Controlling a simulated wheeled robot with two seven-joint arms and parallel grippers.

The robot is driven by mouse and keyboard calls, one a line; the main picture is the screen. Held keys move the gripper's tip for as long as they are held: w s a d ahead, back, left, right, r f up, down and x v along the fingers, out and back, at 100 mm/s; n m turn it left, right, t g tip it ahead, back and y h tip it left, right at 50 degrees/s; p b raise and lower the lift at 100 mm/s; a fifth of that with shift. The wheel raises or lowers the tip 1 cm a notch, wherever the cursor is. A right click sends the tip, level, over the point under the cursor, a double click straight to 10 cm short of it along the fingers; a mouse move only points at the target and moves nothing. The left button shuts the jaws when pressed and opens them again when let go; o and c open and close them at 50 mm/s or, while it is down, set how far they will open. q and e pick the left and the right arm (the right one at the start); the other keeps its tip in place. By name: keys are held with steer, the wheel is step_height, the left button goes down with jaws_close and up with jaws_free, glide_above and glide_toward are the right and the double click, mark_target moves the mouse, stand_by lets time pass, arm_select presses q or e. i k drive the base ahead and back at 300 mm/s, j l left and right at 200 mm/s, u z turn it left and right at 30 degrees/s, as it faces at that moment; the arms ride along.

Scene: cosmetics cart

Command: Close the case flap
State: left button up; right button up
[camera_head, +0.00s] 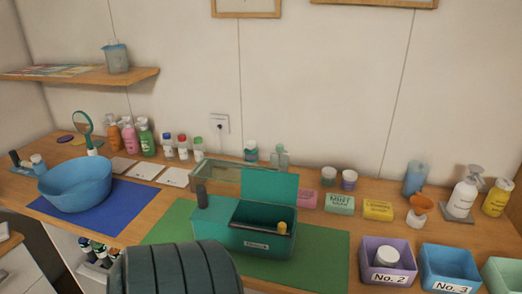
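A teal case (228,236) with a small label on its front stands on the green mat (318,262) in the middle of the counter. Its teal flap (270,190) stands raised at the back right, so the compartment below is open. A small yellow-topped item (282,228) shows at the right end of the compartment. A dark upright cylinder (201,196) stands at the case's left end. Neither gripper is in view. A large dark ribbed shape covers the bottom left of centre and hides the mat's front left; I cannot tell what it is.
Behind the case is a clear greenish box (227,174). A blue bowl (75,185) is on the left. Purple (388,262) and blue (449,269) bins stand at front right. Soap boxes (340,205) and bottles line the back. Green mat right of the case is bare.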

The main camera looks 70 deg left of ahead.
mark_target(279, 188)
steer(key=u, duration=2.2)
